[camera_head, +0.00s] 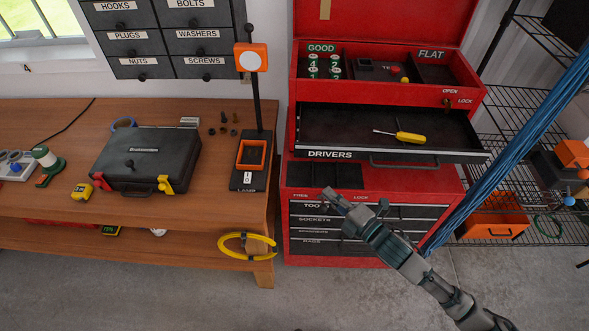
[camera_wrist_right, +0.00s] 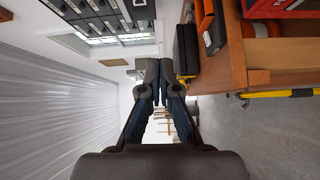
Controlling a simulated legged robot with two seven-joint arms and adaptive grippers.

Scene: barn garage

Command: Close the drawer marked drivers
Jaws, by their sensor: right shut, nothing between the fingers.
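The drawer marked DRIVERS (camera_head: 330,154) is pulled out of the red tool chest (camera_head: 294,90) in the head view. Its black tray holds a yellow-handled screwdriver (camera_head: 411,138). A dark handle bar runs along its front. My right gripper (camera_head: 331,194) is shut and empty, in front of the chest and lower in the picture than the drawer front, apart from its handle. In the right wrist view my right gripper (camera_wrist_right: 158,92) has its fingers together, with the workbench at the right. My left gripper is not in view.
A wooden workbench (camera_head: 220,205) stands left of the chest, with a black case (camera_head: 147,158) and a lamp (camera_head: 252,57) on it. A blue hanging bundle (camera_head: 510,155) and wire shelves (camera_head: 535,95) are at the right. The chest's top tray is open and holds small items.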

